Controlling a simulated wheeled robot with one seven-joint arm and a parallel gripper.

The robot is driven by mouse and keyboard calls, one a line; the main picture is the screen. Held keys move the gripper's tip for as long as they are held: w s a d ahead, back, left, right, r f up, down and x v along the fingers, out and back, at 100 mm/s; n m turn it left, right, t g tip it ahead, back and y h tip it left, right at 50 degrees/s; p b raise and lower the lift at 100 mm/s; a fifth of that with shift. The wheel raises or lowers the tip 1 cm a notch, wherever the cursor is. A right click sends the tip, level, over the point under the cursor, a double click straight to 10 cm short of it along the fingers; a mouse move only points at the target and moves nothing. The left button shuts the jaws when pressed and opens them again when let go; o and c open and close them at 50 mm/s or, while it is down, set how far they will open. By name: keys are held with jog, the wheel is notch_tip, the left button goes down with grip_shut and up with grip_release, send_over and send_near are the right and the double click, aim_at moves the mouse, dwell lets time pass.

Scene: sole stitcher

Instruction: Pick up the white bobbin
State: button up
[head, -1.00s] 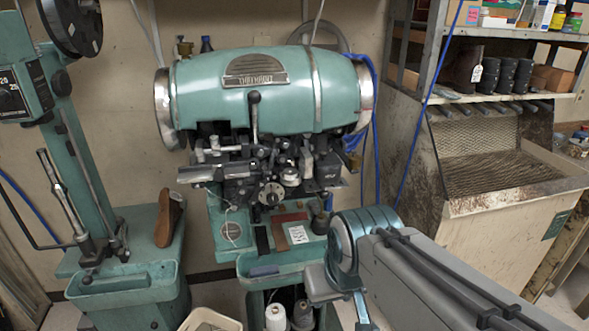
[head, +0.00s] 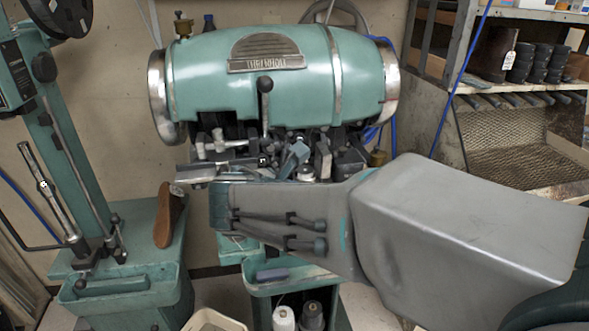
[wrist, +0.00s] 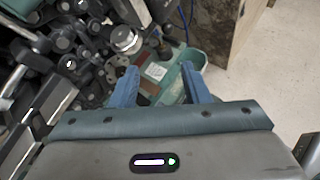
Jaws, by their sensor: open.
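A white thread spool (head: 284,318) stands low under the front of the teal stitching machine (head: 215,80), cut off by the lower edge of the head view. A greyer spool (head: 312,316) stands beside it. I cannot tell for certain which thing is the white bobbin. In the wrist view a pale, shiny round part (wrist: 124,39) sits among the machine's mechanism, left of and beyond my fingers. My gripper (wrist: 160,84) is open, its two blue fingers apart with nothing held between them. In the head view my arm hides much of the machine's front.
Dark metal mechanism (wrist: 62,72) crowds the left of the wrist view. A white card (wrist: 155,71) lies on the teal tray beyond my fingers. Pale floor (wrist: 288,70) is clear at right.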

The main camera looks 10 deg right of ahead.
jog(key=w+a+r+n+t, duration=0.2)
jog(key=w+a+n, duration=0.1)
jog(key=a+n, duration=0.15)
jog(key=shift+s+f+p+x, duration=0.15)
jog(key=shift+p+x, duration=0.3)
jog(key=shift+x, duration=3.1)
jog(key=shift+s+f+p+x, duration=0.1)
jog(key=shift+p+x, duration=0.3)
jog(key=shift+x, duration=3.15)
jog(key=c, duration=0.6)
